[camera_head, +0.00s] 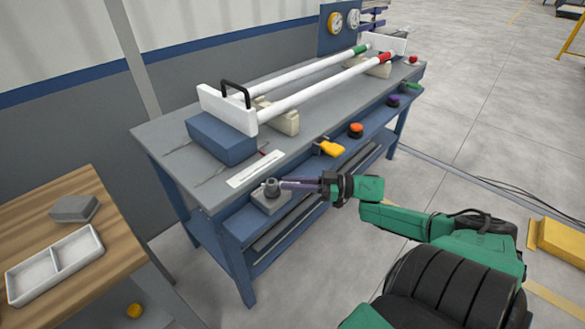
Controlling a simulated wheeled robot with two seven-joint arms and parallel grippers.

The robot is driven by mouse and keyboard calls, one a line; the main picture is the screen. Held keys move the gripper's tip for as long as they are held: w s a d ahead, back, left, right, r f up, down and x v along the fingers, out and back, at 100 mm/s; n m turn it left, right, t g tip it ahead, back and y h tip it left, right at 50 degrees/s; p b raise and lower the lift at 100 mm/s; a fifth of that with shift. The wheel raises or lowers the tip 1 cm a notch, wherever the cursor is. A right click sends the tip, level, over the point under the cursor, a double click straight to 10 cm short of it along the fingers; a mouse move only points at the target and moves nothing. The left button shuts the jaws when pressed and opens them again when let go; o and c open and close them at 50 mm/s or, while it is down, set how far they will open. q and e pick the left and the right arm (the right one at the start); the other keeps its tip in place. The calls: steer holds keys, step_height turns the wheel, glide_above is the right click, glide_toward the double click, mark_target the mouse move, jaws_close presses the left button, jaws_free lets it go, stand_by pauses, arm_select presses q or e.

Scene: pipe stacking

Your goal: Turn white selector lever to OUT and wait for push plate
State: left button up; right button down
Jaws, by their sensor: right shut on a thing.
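The selector (270,200) is a grey block with a round dark hub on the ledge at the bench's front. My right gripper (285,185) reaches it from the right, level with the hub. Its purple-grey fingers are shut on the lever, which they mostly hide. I cannot read an OUT mark or the lever's angle. A white plate (226,110) with a black handle, likely the push plate, stands upright at the near end of two white pipes (315,92). My left gripper is not in view.
The pipes rest on beige supports (284,117) on the grey bench (160,130), one with a green band, one red. A yellow part (331,148), orange button (356,129) and purple button (393,100) line the front ledge. A wooden table (95,205) holds a white tray (88,250).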

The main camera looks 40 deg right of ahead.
steer(key=shift+f+b, duration=0.15)
steer(key=shift+b, duration=0.15)
steer(key=shift+n+g+y, duration=0.3)
steer(key=shift+g, duration=0.1)
steer(key=c, duration=1)
jaws_free()
steer(key=shift+w, duration=0.1)
steer(key=shift+o, duration=0.9)
steer(key=shift+w, duration=0.1)
